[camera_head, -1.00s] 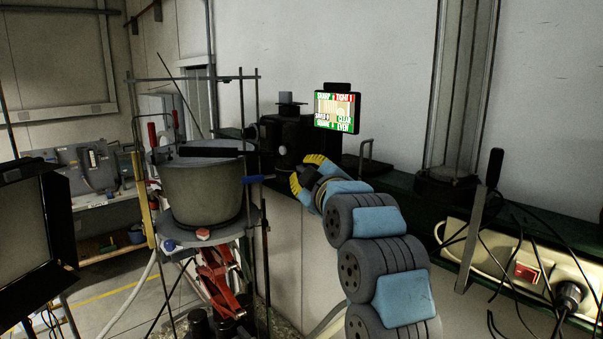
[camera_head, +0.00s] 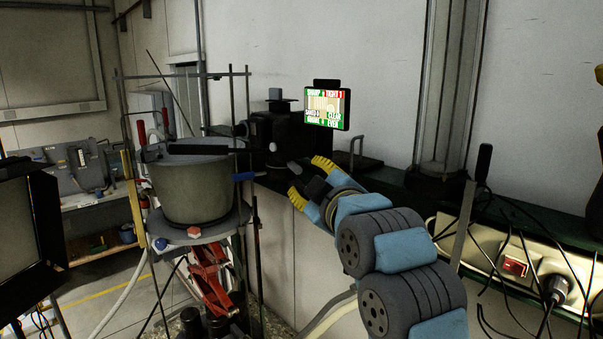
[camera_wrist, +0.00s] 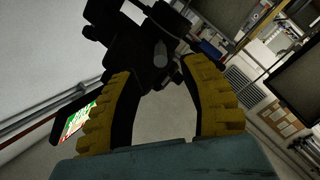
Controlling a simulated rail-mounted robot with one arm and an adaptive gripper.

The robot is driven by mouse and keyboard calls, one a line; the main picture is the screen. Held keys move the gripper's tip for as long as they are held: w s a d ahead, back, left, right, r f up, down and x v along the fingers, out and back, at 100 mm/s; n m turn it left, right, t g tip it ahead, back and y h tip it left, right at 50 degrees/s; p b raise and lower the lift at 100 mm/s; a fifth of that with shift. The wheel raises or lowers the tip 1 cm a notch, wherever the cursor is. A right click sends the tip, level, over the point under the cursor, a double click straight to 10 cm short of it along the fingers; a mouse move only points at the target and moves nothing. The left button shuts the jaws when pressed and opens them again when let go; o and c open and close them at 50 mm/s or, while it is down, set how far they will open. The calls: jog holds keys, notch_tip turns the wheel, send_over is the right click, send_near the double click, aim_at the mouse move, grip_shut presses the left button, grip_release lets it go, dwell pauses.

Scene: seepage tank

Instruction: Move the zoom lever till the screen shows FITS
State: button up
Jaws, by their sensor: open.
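The screen (camera_head: 327,108) stands on the bench against the wall. Its panels are mostly green; the top right panel is red and reads TIGHT, and FITS is not legible on it. It shows at a slant in the wrist view (camera_wrist: 76,122). The black camera-like device (camera_head: 268,130) is left of the screen. A small grey lever-like piece (camera_head: 294,170) sticks out from its lower right side, and also shows in the wrist view (camera_wrist: 160,52). My gripper (camera_head: 308,180) is open and empty. Its yellow fingers point at the device, with the grey piece between and just beyond their tips.
A grey pot (camera_head: 195,188) on a stand with thin rods is left of the device. A power strip with cables (camera_head: 515,265) and an upright dark-handled bar (camera_head: 470,215) are at right.

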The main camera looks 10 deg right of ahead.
jog(key=v, duration=0.5)
jog(key=shift+s+d, duration=0.1)
jog(key=shift+s, duration=0.1)
